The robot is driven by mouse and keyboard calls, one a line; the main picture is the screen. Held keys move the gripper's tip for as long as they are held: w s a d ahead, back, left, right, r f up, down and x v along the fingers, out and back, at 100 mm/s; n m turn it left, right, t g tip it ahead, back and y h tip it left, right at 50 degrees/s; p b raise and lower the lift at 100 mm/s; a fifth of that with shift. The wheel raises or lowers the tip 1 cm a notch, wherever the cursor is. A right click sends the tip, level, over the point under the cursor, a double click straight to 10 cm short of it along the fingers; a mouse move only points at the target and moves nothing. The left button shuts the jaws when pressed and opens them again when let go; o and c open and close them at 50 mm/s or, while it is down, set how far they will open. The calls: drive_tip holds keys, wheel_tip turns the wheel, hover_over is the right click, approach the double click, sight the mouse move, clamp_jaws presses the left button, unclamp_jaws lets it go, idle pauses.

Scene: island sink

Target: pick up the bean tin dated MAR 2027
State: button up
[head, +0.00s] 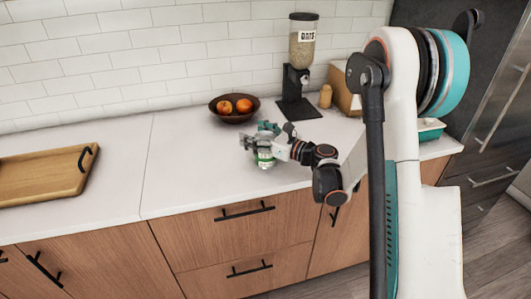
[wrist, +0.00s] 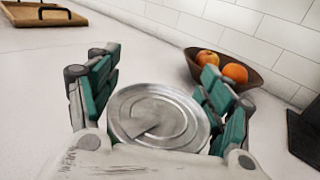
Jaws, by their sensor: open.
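One tin (head: 265,158) with a green and white label stands upright on the white counter, near its front edge. In the wrist view its silver lid (wrist: 160,117) shows between the fingers of my gripper (wrist: 155,95). The fingers are spread on both sides of the tin, and I cannot tell whether they touch it. In the head view my gripper (head: 262,143) partly covers the tin. No date can be read on the tin, and its contents cannot be told. No other tin is in view.
A dark bowl (head: 229,116) with orange and red fruit stands behind the tin. An oats dispenser (head: 302,45) stands to the right of the bowl. A wooden tray (head: 40,178) lies at the left. The counter between tray and tin is clear.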

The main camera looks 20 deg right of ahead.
drive_tip(key=shift+c, duration=0.5)
drive_tip(key=c, duration=1.5)
drive_tip(key=shift+c, duration=0.4)
drive_tip(key=shift+r, duration=0.15)
